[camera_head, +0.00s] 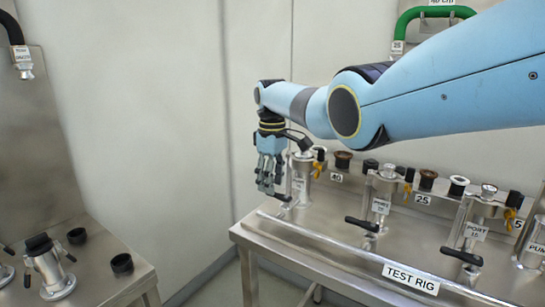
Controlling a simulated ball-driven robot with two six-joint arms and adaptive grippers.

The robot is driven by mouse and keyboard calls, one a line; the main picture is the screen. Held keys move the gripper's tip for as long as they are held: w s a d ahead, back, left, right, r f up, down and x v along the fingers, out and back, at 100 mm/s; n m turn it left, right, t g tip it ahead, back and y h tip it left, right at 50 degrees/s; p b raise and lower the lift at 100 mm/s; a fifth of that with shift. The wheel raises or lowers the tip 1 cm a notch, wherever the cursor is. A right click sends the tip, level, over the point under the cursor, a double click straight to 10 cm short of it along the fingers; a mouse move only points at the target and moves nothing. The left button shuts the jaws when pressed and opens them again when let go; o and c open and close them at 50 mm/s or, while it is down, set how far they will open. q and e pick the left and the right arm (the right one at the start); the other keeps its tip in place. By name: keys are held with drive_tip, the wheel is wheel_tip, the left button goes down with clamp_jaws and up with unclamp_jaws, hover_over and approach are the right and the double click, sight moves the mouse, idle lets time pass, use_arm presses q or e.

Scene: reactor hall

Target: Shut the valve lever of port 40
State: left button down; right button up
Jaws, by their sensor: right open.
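The leftmost valve port (301,182) on the test rig stands upright behind my right gripper. My left gripper is not in view.
The steel test rig table (330,258) carries a middle port (381,195) and a port labelled 15 (475,232), both with black levers pointing left. Caps line the back strip. A second steel bench (85,290) with a fitting (47,268) stands at left. Walls close behind.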

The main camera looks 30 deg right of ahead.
wheel_tip(320, 180, up, 10)
idle(0.3)
idle(0.4)
